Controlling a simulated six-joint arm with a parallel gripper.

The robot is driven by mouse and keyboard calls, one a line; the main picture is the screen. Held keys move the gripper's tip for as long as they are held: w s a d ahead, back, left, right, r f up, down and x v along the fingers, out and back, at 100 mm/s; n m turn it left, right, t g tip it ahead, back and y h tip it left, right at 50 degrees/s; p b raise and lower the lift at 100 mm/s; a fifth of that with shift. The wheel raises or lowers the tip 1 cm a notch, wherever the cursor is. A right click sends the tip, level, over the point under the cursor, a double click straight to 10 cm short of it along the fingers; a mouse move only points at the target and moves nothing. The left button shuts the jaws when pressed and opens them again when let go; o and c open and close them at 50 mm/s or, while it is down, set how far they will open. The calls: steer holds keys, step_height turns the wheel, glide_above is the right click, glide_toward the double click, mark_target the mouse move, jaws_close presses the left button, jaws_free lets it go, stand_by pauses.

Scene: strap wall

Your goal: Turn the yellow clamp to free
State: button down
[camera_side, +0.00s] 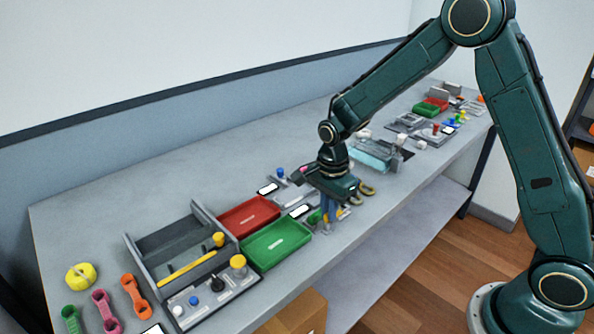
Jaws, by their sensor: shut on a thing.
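My gripper (330,222) points down at the front middle of the bench, just right of the green tray. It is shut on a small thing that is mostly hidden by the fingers. Yellow (341,213) shows right beside the fingertips, and this looks like the yellow clamp. Its shape and the way it is turned are too small and too covered to tell. A green knob (314,216) stands just left of the fingers.
A red tray (248,214) and a green tray (275,243) lie to the left. A grey rack (170,240) and a knob panel (215,298) stand farther left. Yellow-and-dark rings (367,189) lie right of the gripper. The back left of the bench is clear.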

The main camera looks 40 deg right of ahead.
steer(key=c, duration=1.5)
jaws_free()
steer(key=shift+r, duration=0.1)
step_height(320, 180, up, 14)
steer(key=s+r+n+t, duration=0.3)
steer(key=s+r+n, duration=0.55)
steer(key=s, duration=0.45)
steer(key=s+d+n+t, duration=0.1)
steer(key=s+n+t, duration=0.1)
steer(key=s+n, duration=0.7)
steer(key=s, duration=0.3)
steer(key=shift+d+f+n+t, duration=0.2)
steer(key=shift+n+t, duration=0.1)
steer(key=shift+n, duration=0.05)
